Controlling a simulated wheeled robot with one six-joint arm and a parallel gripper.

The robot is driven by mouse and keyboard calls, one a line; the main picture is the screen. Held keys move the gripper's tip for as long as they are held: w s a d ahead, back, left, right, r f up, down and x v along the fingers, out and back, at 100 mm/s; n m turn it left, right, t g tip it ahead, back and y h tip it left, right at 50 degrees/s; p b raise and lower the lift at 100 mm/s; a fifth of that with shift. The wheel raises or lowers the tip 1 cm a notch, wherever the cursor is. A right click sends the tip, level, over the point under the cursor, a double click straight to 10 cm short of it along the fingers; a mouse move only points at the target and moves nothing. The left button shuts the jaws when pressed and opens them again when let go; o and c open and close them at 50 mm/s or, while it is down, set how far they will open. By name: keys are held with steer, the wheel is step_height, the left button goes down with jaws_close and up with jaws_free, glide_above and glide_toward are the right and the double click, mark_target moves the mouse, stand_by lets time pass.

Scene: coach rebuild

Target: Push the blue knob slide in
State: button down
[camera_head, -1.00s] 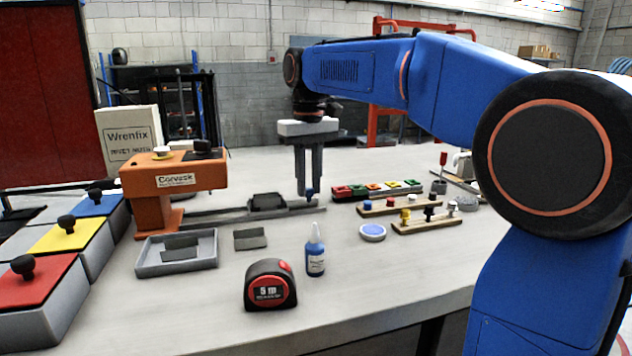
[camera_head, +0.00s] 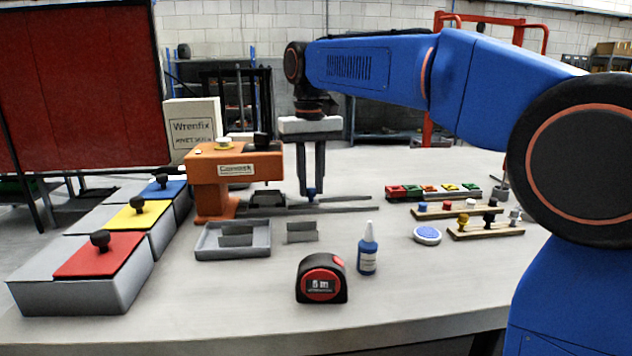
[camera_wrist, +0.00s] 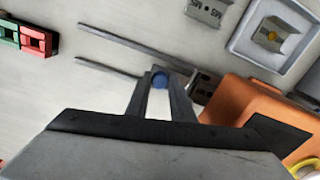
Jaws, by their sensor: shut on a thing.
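My gripper (camera_head: 312,186) points down with its fingers shut on the blue knob (camera_head: 312,192). In the wrist view the knob (camera_wrist: 159,80) shows as a round blue top between the fingertips. The knob is at the right end of a dark slide (camera_head: 267,198), whose block is at the right side of the orange press (camera_head: 235,168), partly under its head. Two grey rails (camera_head: 355,206) run out to the right of the knob. In the wrist view the press (camera_wrist: 235,98) is close to the right of my fingers, and they hide part of the slide.
A grey tray (camera_head: 205,252) and a small grey plate (camera_head: 302,237) lie in front of the press. A blue bottle (camera_head: 368,252) and tape measure (camera_head: 322,282) stand nearer. Coloured blocks (camera_head: 432,192) lie right of the rails. Lidded bins (camera_head: 80,290) line the left.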

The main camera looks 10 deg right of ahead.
steer(key=shift+a, duration=0.15)
steer(key=c, duration=1.5)
jaws_free()
steer(key=shift+a, duration=0.15)
steer(key=shift+c, duration=0.2)
steer(key=shift+r, duration=0.1)
step_height(320, 180, up, 12)
